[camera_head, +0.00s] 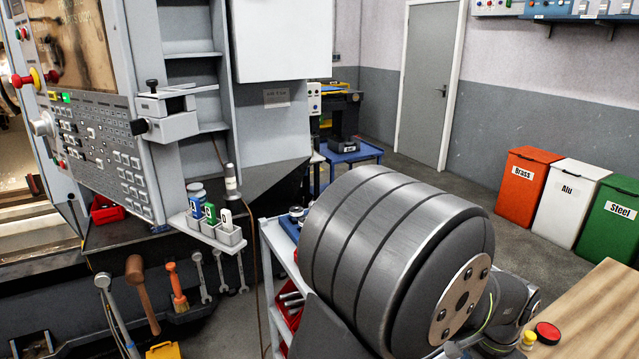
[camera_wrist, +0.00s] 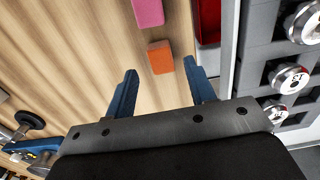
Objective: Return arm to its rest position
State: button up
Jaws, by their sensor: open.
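My gripper (camera_wrist: 159,66) shows in the wrist view with its two blue fingers spread apart and nothing held between them. An orange block (camera_wrist: 160,57) lies on the wooden table top (camera_wrist: 75,45), seen between and beyond the fingertips. A pink block (camera_wrist: 148,12) lies farther up in that view. In the head view a large grey arm link of mine fills the middle and right foreground. My gripper is not visible in the head view.
In the wrist view, a red container (camera_wrist: 208,25) and a grey rack (camera_wrist: 255,60) with round metal pieces are at the right; a blue-and-black tool (camera_wrist: 35,142) is at lower left. In the head view, the machine's control panel (camera_head: 95,150) is left and bins (camera_head: 527,190) stand right.

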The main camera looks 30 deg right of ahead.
jog(key=shift+f, duration=0.7)
dwell(0.3)
